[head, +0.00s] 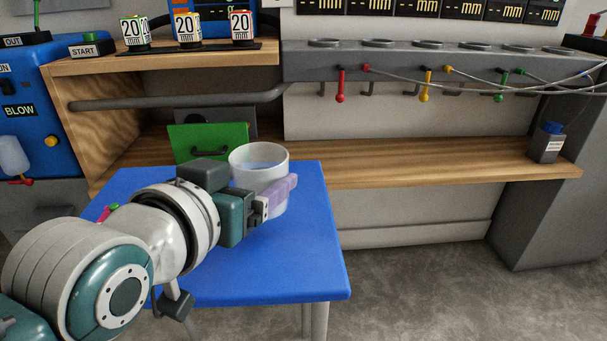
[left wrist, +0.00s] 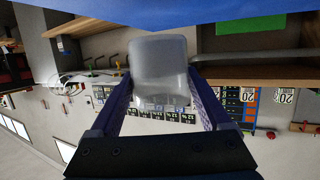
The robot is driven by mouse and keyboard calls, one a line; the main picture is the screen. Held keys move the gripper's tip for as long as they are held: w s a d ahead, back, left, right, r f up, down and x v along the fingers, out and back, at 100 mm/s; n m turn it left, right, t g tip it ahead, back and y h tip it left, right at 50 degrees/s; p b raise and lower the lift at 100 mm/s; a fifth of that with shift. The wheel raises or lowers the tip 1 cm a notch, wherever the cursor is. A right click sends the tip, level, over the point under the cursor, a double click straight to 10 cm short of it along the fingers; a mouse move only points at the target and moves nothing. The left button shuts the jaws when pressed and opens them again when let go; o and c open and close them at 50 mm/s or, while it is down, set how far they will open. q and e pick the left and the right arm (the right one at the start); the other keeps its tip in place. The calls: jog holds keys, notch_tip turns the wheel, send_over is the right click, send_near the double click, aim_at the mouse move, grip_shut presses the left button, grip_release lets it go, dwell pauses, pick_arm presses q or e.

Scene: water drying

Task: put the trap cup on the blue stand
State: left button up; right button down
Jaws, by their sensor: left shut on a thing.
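The trap cup (head: 259,160) is a pale, see-through cylinder with an open top, upright over the back part of the blue stand (head: 285,265). The blue stand is a flat, table-like top on legs. My left gripper (head: 281,196) has its purple fingers closed around the cup's side. In the left wrist view, which is upside down, the cup (left wrist: 158,72) sits between the two fingers (left wrist: 160,112), and the blue stand (left wrist: 190,14) runs along the top edge. I cannot tell whether the cup's base touches the stand. My right gripper is not in view.
A wooden shelf (head: 440,162) runs behind the stand, with a green panel (head: 208,142) at its left. A grey rack (head: 420,65) with coloured levers hangs above. A dark bottle with a blue cap (head: 547,146) stands at the right. The stand's front right is clear.

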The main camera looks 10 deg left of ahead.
pick_arm(q)
notch_tip(320, 180, down, 4)
jog(key=shift+f+b, duration=0.1)
jog(key=shift+b, duration=1.05)
